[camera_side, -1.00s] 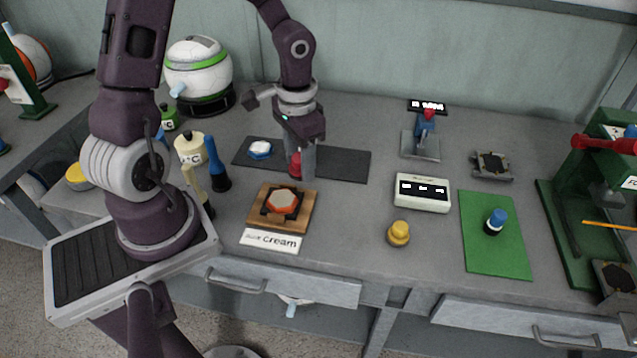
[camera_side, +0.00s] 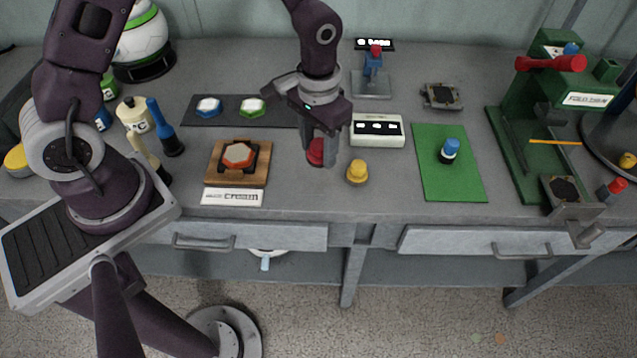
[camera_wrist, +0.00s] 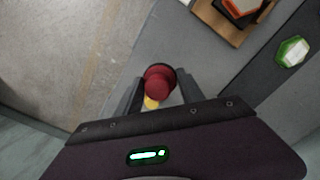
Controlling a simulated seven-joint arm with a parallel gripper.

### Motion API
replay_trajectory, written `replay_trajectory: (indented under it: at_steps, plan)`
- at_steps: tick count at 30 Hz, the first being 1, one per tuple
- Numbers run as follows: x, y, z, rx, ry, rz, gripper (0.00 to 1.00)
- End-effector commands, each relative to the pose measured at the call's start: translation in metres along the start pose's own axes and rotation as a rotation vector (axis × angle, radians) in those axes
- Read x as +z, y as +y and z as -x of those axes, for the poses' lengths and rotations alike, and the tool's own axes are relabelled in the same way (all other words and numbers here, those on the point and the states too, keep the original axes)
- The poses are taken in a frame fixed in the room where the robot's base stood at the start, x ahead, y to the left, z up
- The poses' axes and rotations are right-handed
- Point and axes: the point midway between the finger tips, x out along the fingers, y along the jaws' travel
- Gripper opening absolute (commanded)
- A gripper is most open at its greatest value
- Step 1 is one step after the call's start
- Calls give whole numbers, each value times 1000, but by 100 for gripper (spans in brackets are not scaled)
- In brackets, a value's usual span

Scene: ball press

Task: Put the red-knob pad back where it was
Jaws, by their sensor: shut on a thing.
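My gripper (camera_side: 320,148) is shut on the red-knob pad (camera_side: 316,153), over the bench's front part, right of the wooden board. I cannot tell whether the pad touches the bench. In the wrist view the round dark-red knob (camera_wrist: 160,80) sits between the fingers, and its underside is hidden. A yellow-knob pad (camera_side: 357,172) stands just right of it, and in the wrist view it is partly hidden behind the red knob (camera_wrist: 152,102). A blue-knob pad (camera_side: 449,151) stands upright on the green mat (camera_side: 465,182).
The wooden board (camera_side: 222,177) holds an orange hexagonal piece (camera_side: 238,155). Behind it, a dark mat (camera_side: 282,117) bears blue (camera_side: 208,106) and green (camera_side: 252,106) hexagonal pieces. A white box (camera_side: 377,131) stands behind the yellow pad. A green press (camera_side: 520,150) with a red handle stands at right.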

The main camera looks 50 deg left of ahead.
Motion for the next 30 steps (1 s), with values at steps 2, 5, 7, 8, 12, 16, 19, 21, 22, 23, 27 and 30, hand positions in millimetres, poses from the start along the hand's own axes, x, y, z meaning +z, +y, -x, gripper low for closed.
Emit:
replay_trajectory:
  at_steps: [2, 5, 7, 8, 12, 16, 19, 21, 22, 23, 27, 30]
  plan:
    - [2, -1, -19, -2, -8, -1, 8]
    - [2, 0, -41, -1, -7, -1, 8]
    - [2, 0, -52, -1, -5, -2, 8]
    - [2, 0, -57, -1, -6, -2, 8]
    - [2, -1, -84, -1, -5, 0, 8]
    - [1, 0, -91, 0, -2, 0, 8]
    - [1, 0, -91, 0, -1, 0, 8]
    - [1, 0, -91, 0, -1, 0, 8]
    - [1, 0, -91, 0, -2, -1, 8]
    - [1, 0, -92, 0, -2, -1, 8]
    - [1, 0, -96, 0, -3, -1, 8]
    - [1, 0, -96, 0, -2, -1, 63]
